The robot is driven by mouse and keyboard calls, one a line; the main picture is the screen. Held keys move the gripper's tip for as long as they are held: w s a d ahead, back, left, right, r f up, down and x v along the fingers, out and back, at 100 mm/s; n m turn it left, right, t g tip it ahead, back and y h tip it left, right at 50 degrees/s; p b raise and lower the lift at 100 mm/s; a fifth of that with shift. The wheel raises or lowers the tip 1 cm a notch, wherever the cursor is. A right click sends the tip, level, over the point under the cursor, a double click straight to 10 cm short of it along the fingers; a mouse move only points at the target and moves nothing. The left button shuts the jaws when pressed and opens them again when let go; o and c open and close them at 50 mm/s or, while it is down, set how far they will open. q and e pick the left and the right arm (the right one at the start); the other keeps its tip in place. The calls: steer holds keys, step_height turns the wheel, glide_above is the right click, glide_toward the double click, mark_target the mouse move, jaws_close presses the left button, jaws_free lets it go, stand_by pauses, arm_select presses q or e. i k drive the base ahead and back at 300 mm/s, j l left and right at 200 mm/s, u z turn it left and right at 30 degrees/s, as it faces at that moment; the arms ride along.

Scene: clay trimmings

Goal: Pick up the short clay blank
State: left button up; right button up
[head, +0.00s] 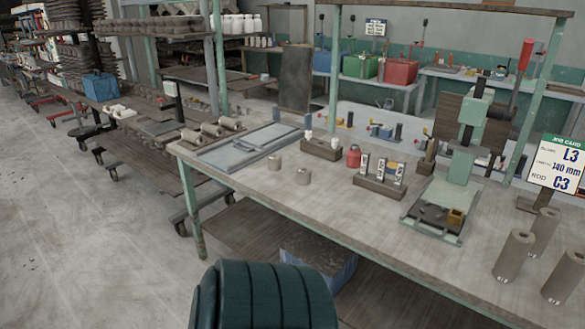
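Three taller hollow clay cylinders stand at the right end of the bench: front left (514,256), back (544,233) and front right (565,268). I cannot tell for certain which piece is the short clay blank. Neither of my grippers is in view. A dark green ribbed part, likely my own arm, shows at the bottom middle.
A green press (465,160) stands on the bench, with a labelled rack (380,187), a red bottle (354,157) and the grey-blue tray (240,148) to its left. A job card (560,164) stands at right. The bench front (340,215) is clear.

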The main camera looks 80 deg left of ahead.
mark_target(303, 173)
steer(key=k+j+u, duration=0.1)
steer(key=j, duration=0.35)
steer(key=k+j+u, duration=0.1)
steer(key=k+j, duration=0.15)
steer(key=j, duration=0.25)
steer(key=k+j+u, duration=0.15)
steer(key=j, duration=0.35)
steer(key=k+j+u, duration=0.1)
steer(key=j, duration=0.4)
steer(key=k+j+u, duration=0.1)
steer(key=j, duration=0.45)
steer(key=k+j+u, duration=0.1)
steer(key=j, duration=0.4)
steer(key=k+j+u, duration=0.15)
steer(key=j, duration=0.4)
